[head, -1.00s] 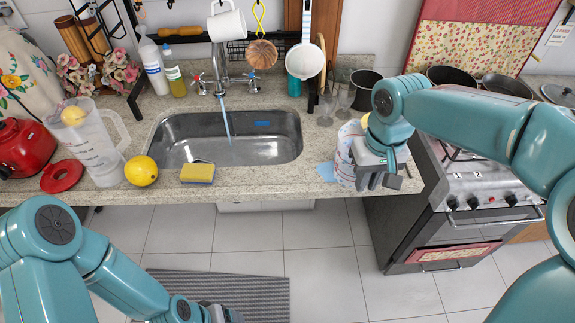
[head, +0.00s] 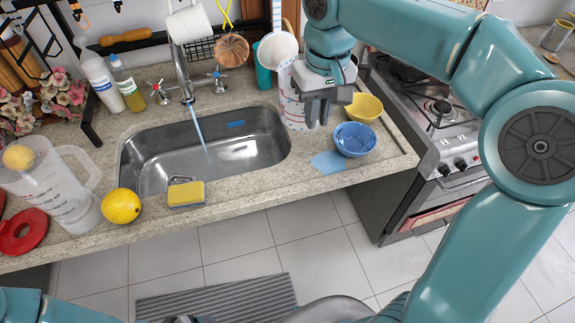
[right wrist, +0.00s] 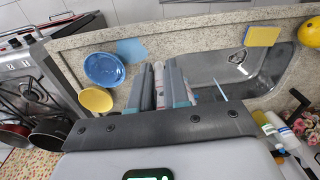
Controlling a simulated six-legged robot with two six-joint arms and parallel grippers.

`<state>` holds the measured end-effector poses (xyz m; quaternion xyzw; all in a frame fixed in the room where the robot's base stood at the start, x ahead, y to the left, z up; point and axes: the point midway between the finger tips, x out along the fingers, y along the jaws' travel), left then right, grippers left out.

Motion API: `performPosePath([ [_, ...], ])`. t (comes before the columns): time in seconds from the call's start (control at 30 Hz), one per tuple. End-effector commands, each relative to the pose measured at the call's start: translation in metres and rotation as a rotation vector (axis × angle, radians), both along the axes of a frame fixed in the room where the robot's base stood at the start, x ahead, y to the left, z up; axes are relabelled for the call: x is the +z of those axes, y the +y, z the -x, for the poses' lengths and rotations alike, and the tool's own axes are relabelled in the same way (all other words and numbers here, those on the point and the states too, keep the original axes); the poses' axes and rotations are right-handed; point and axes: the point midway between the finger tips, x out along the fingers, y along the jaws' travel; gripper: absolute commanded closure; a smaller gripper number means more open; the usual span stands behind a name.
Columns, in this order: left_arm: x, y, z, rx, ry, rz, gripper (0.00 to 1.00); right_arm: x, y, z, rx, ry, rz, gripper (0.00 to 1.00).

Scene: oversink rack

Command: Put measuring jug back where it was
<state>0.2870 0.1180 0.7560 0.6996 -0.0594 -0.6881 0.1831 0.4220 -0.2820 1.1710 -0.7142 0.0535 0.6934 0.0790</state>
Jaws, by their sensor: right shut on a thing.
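My right gripper (head: 319,108) is shut on the measuring jug (head: 291,100), a clear jug with red markings. The jug is upright at the right end of the sink, behind the blue cloth. The gripper and arm hide part of it, and I cannot tell whether its base touches the counter. In the right wrist view a narrow strip of the jug (right wrist: 160,88) shows between the fingers. Only part of my left arm shows at the lower left, and its gripper is not clearly visible.
A blue bowl (head: 354,139), yellow bowl (head: 366,107) and blue cloth (head: 328,162) lie right of the sink (head: 255,158). A white strainer (head: 276,52) hangs behind the jug. The stove (head: 440,130) is right.

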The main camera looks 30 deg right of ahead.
Motion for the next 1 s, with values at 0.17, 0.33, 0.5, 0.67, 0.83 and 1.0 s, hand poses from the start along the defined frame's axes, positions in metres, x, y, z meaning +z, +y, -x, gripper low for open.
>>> performPosePath([
  [0.17,-0.007,0.0,0.0,0.001,-0.001,0.0,0.24,-0.012,-0.01,0.008,-0.021,0.004,0.001,1.0],
  [0.33,-0.008,0.0,0.0,0.0,0.0,0.0,0.24,-0.061,-0.012,0.012,-0.021,0.007,0.0,1.0],
  [0.5,-0.008,0.0,0.0,0.0,0.0,0.0,0.24,-0.11,-0.012,0.011,-0.019,0.008,0.0,1.0],
  [0.67,-0.008,0.0,0.0,0.0,-0.001,0.0,0.24,-0.141,-0.01,0.009,-0.018,0.004,0.001,1.0],
  [0.83,-0.007,0.0,0.0,0.0,-0.001,0.0,0.24,-0.157,-0.009,0.006,-0.016,0.004,0.001,1.0],
  [1.0,-0.007,0.0,0.0,0.0,0.0,0.0,0.24,-0.185,-0.008,0.005,-0.016,0.004,0.001,1.0],
])
